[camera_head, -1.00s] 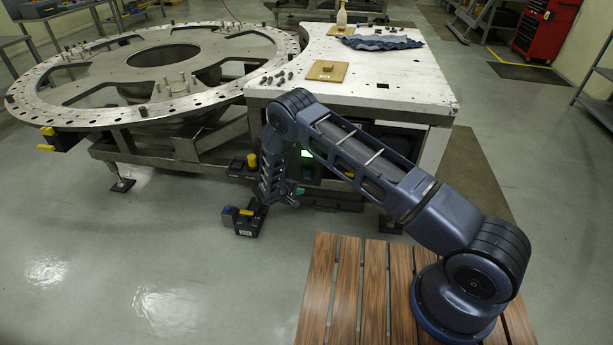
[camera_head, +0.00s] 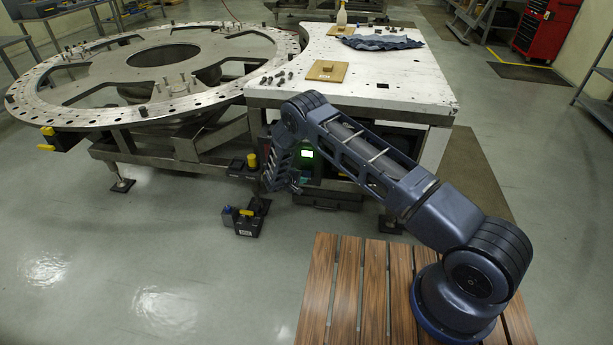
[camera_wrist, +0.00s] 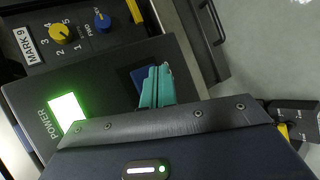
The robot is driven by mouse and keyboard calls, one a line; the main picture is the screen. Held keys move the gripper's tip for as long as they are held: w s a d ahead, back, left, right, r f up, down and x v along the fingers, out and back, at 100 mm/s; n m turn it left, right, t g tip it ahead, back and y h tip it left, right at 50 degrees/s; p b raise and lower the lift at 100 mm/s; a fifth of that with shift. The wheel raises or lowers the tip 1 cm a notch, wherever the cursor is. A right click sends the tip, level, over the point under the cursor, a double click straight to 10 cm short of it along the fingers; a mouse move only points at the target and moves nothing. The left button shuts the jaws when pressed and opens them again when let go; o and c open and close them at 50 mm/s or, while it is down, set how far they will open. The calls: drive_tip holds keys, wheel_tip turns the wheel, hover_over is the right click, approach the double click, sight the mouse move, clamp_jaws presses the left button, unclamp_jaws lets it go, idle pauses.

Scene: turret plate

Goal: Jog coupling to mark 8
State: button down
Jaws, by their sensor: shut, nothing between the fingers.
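The control panel shows in the wrist view with a lit green-white POWER window (camera_wrist: 68,116), which also glows in the head view (camera_head: 307,153). Above it are a yellow knob (camera_wrist: 63,34) on a numbered scale, a blue knob (camera_wrist: 102,21) marked FWD, and a label (camera_wrist: 30,43) reading MARK 9. My gripper (camera_wrist: 155,85) has teal fingers, closed together and empty. They lie in front of a dark blue square (camera_wrist: 143,78) on the panel and partly hide it; contact cannot be told. The round turret plate (camera_head: 65,115) stands at the left in the head view.
A white-topped table (camera_head: 390,90) adjoins the plate, carrying a wooden block (camera_head: 327,70), a blue cloth (camera_head: 382,42) and a bottle (camera_head: 341,18). A black floor box (camera_head: 250,224) with a yellow part stands below. The floor at the front left is clear.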

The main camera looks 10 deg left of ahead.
sight(308, 176)
drive_tip(key=shift+w, duration=0.6)
drive_tip(key=shift+w, duration=0.2)
idle(1.6)
drive_tip(key=shift+w, duration=0.2)
drive_tip(key=shift+w, duration=0.65)
idle(1.2)
drive_tip(key=shift+s, duration=1.1)
drive_tip(key=shift+s, duration=2.5)
